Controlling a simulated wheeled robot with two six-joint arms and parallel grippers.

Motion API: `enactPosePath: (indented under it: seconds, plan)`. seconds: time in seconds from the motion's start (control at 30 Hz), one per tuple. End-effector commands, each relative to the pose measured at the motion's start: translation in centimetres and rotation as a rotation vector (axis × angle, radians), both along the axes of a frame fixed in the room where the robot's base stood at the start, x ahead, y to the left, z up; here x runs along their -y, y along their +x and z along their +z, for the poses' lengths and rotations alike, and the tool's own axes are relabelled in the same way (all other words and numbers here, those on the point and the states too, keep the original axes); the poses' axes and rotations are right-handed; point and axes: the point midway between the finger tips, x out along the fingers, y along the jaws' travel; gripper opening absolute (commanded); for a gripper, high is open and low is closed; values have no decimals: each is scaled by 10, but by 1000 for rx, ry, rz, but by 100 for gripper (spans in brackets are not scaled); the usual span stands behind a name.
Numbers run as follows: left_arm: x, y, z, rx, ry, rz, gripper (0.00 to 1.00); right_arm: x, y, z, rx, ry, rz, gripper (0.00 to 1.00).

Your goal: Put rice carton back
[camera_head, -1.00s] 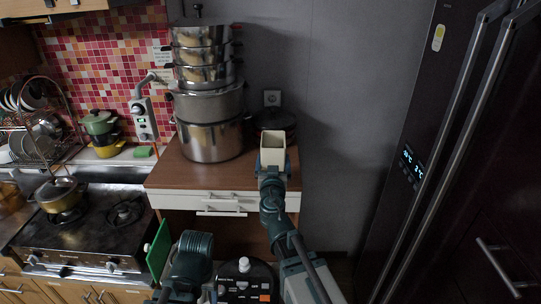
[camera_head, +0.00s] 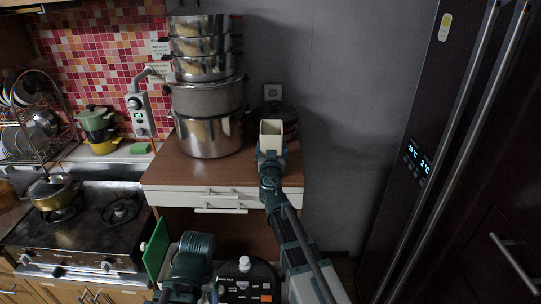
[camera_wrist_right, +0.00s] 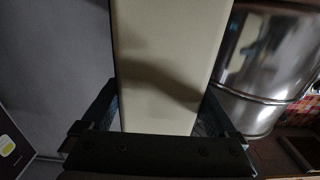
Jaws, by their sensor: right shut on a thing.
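The rice carton (camera_head: 271,129) is a plain cream box, upright in the head view, in front of the grey wall and over the right end of the brown countertop (camera_head: 168,172). My right gripper (camera_head: 271,153) is shut on its lower part. In the right wrist view the carton (camera_wrist_right: 168,65) stands between the two dark fingers (camera_wrist_right: 160,125). I cannot tell whether its base touches the countertop. My left arm shows only as a teal joint at the bottom; its gripper is not visible.
A tall stack of steel pots (camera_head: 207,138) stands left of the carton. A dark pot (camera_head: 285,115) is behind it. White drawers (camera_head: 205,198) are below the countertop. A stove (camera_head: 85,230) is at left and a dark fridge (camera_head: 445,150) at right.

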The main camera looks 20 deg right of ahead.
Motion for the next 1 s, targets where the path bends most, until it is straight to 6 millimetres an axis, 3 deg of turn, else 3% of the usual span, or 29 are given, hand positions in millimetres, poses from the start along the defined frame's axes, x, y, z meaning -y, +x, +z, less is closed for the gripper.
enactPosePath:
  seconds: [0.03,0.47,0.5,0.9,1.0]
  plan:
    - [0,0,-8,0,0,0,70,1,0,-8,0,-1,0,0]
    - [0,0,-10,0,0,0,70,1,0,-10,0,0,1,0]
    - [0,0,-8,0,0,0,70,1,0,-8,0,0,1,100]
    - [0,0,-3,0,0,0,70,1,0,-3,0,0,1,100]
    - [0,0,-5,0,0,0,70,-2,-11,-5,0,0,1,100]
